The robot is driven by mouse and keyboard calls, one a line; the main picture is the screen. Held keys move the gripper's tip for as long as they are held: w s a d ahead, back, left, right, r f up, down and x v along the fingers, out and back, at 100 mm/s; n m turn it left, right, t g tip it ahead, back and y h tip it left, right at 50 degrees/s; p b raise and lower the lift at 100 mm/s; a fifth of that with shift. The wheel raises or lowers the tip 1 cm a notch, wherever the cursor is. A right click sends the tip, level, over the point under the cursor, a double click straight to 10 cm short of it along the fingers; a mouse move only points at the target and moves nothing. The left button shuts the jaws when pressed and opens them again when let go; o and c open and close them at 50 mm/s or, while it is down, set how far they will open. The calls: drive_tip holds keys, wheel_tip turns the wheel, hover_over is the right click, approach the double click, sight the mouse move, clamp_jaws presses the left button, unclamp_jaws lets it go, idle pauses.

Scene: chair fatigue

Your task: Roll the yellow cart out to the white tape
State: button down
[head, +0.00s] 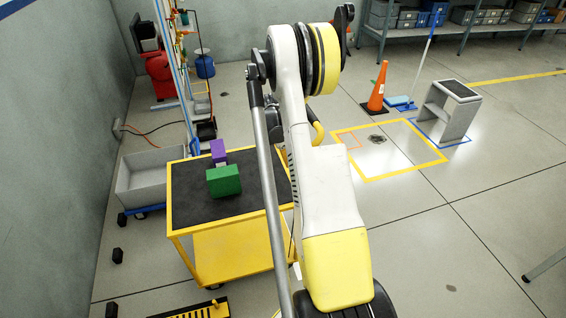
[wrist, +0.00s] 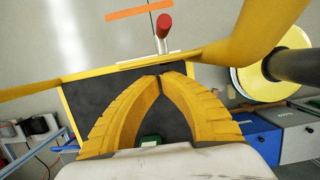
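The yellow cart (head: 228,250) stands at centre left in the head view, with a black top carrying a purple block (head: 218,150) and a green block (head: 224,180). The cart's dark top also fills the middle of the wrist view (wrist: 95,100). My gripper (wrist: 161,76) shows two yellow fingers whose tips meet in front of that top; I see nothing between the tips. My arm hides the gripper and part of the cart's right side in the head view. A thin white strip (wrist: 150,57) shows beyond the cart's rim; I cannot tell whether it is the tape.
A grey bin (head: 150,185) on wheels stands close to the cart's left. A yellow-taped square (head: 427,165) lies on the floor to the right, with an orange cone (head: 377,92) and a grey step stool (head: 447,112) behind it. Floor at the right is mostly clear.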

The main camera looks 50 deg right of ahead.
idle(0.4)
drive_tip(key=w+a+r+p, duration=0.3)
drive_tip(key=a+r, duration=0.2)
drive_tip(key=r, duration=0.4)
drive_tip(key=shift+w+a+r+p, duration=0.15)
drive_tip(key=shift+w+r+p, duration=0.15)
drive_tip(key=shift+r, duration=0.05)
